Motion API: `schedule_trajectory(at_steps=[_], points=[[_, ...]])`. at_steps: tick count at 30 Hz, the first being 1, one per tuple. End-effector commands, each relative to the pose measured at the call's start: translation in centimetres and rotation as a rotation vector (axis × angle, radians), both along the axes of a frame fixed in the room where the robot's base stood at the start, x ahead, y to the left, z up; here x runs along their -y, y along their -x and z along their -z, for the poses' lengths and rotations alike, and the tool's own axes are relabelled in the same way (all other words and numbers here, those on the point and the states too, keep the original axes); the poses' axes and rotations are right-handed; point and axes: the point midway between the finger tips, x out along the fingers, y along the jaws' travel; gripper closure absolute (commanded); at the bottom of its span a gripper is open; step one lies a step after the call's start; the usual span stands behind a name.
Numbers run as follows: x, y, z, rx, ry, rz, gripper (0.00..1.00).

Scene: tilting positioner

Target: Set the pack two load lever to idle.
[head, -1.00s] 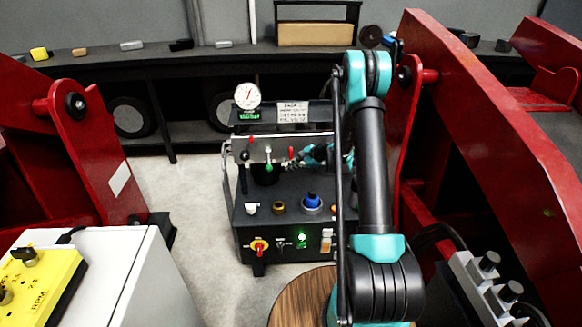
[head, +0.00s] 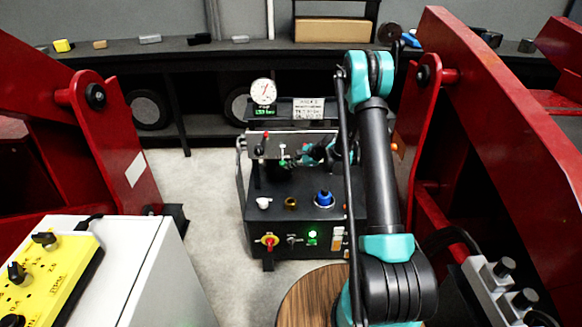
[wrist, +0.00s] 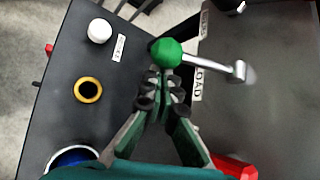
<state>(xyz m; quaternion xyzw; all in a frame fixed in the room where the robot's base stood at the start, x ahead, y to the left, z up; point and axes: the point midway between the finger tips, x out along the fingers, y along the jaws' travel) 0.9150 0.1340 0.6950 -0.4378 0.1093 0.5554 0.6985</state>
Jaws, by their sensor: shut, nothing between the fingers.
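The load lever, with a green ball knob (wrist: 165,52) and a silver shaft, sits beside a plate lettered LOAD (wrist: 197,82) in the wrist view. Its shaft runs right from the knob to a pivot. In the head view my gripper (head: 316,152) is small and partly blends with the pack. No idle mark is readable.
A red-knobbed handle (head: 265,137) stands left of the green knob. A white knob (head: 264,202), a brass ring (head: 291,203) and a blue knob (head: 324,198) are on the pack's top. Red frames flank the pack. A dial gauge (head: 263,92) stands behind.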

Motion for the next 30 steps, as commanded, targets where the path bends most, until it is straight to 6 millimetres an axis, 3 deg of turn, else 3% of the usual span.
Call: schedule_trajectory(at_steps=[22,30], points=[[0.0,0.3,-0.7,-0.083,0.0,0.0,1.0],[0.0,0.7,-1.6,-0.199,-0.001,-0.001,1.0]])
